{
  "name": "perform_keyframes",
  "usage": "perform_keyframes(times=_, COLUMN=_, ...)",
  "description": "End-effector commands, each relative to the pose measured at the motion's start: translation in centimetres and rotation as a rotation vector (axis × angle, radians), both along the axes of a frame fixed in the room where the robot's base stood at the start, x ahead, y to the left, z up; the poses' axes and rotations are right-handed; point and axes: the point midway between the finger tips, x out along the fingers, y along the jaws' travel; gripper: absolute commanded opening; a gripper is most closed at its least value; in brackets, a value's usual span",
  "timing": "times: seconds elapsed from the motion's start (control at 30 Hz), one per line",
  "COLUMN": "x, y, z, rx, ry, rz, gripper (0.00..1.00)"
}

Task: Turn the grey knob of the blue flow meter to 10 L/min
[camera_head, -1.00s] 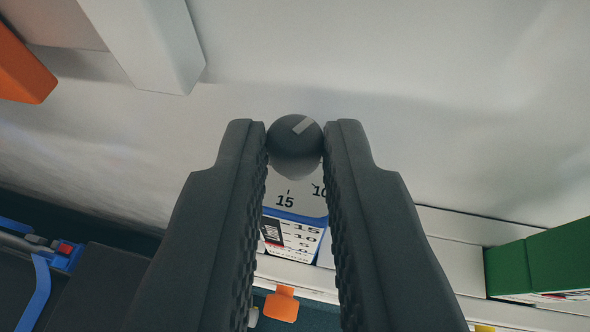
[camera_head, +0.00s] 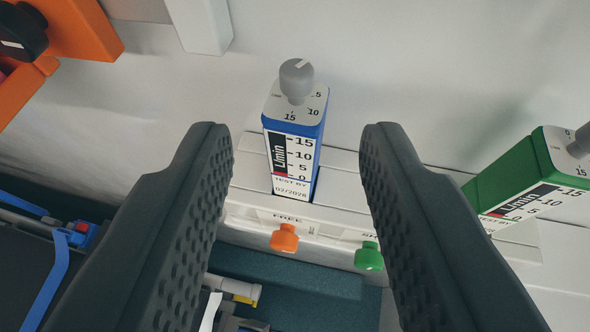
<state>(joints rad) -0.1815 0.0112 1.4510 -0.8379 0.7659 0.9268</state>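The blue flow meter (camera_head: 308,160) stands upright against the white wall. Its grey knob (camera_head: 296,80) sits on top, above a white dial with 5, 10 and 15 printed around it. A light mark on the knob's top points toward the upper right of the picture; I cannot tell exactly which value it meets. My gripper (camera_head: 295,130) is wide open and empty. Its two dark fingers are spread to either side of the meter in the picture, with the knob above the fingertips and apart from both.
A green flow meter (camera_head: 545,170) with its own grey knob stands at the right. An orange unit (camera_head: 85,30) and a white block (camera_head: 203,25) are at the upper left. An orange button (camera_head: 285,238) and a green one (camera_head: 369,256) are below the blue meter.

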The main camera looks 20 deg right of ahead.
Motion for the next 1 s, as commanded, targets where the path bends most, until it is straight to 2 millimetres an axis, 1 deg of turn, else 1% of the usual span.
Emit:
perform_keyframes(times=0.03, x=-0.9, y=0.5, z=0.5, rx=0.0, ry=-0.001, rz=0.002, gripper=0.38)
perform_keyframes(times=0.1, x=-2.1, y=1.0, z=1.0, rx=0.0, ry=-0.001, rz=0.003, gripper=0.38)
perform_keyframes(times=0.3, x=-5.4, y=2.4, z=2.5, rx=0.0, ry=-0.001, rz=0.002, gripper=0.38)
perform_keyframes(times=0.5, x=-7.8, y=3.5, z=3.5, rx=0.001, ry=0.001, rz=0.002, gripper=0.38)
perform_keyframes(times=0.7, x=-8.9, y=3.9, z=3.9, rx=0.0, ry=0.001, rz=0.0, gripper=0.38)
perform_keyframes(times=1.0, x=-9.0, y=4.0, z=4.0, rx=0.0, ry=0.001, rz=0.0, gripper=0.38)
